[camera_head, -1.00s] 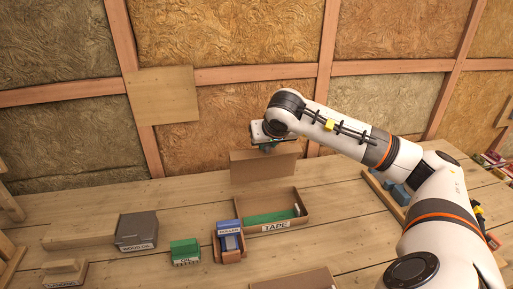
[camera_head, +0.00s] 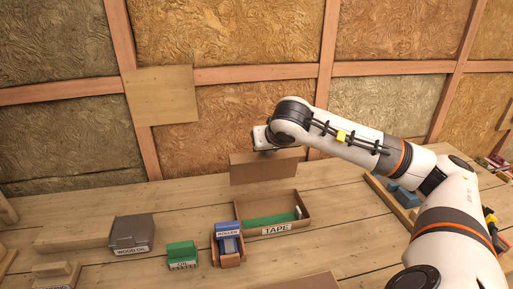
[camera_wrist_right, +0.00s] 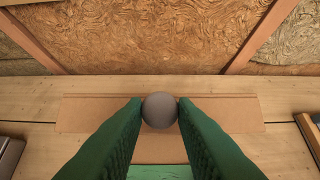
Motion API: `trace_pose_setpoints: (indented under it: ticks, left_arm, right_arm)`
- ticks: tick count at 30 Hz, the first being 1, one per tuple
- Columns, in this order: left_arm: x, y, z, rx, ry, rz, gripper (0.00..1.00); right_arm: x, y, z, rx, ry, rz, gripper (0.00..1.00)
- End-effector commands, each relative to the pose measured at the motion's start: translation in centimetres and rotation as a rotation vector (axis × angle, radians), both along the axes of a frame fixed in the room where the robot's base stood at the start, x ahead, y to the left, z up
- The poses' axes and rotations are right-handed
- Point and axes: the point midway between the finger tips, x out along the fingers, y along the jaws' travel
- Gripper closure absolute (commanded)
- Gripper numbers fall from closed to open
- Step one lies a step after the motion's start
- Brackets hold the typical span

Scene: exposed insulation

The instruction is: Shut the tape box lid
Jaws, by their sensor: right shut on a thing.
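The tape box (camera_head: 298,222) is an open brown tray on the bench with a white TAPE label on its front and a green item inside. Its brown lid (camera_head: 250,172) stands raised at the back; in the right wrist view the lid (camera_wrist_right: 85,115) spans the middle. My right gripper (camera_head: 266,150) is at the top of the lid, its fingertips mostly hidden by the wrist. In the wrist view its green fingers (camera_wrist_right: 160,112) are shut on a round grey knob (camera_wrist_right: 160,109). Whether the knob is fixed to the lid is hard to see. My left gripper is not in view.
A ROLLER box (camera_head: 228,258) stands close against the tape box's left side. A green OIL box (camera_head: 182,252) and a grey WOOD OIL box (camera_head: 131,233) are further left. A wooden tray (camera_head: 388,198) lies right. The insulated wall (camera_head: 235,120) rises behind.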

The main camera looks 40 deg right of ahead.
Motion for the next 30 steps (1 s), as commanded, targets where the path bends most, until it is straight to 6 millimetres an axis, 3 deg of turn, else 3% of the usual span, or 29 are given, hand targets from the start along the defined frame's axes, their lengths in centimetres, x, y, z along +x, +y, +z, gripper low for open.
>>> trace_pose_setpoints:
  ticks: [12,25,30]
  left_arm:
    - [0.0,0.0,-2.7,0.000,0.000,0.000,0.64]
    - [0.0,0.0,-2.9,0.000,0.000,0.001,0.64]
    - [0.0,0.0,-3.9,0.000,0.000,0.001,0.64]
  right_arm:
    - [-1.1,0.5,-0.6,-0.036,-0.060,-0.001,0.89]
    - [-1.3,0.7,-0.5,-0.039,-0.070,-0.001,0.89]
    - [-1.5,0.8,-0.8,-0.050,-0.087,-0.001,0.89]
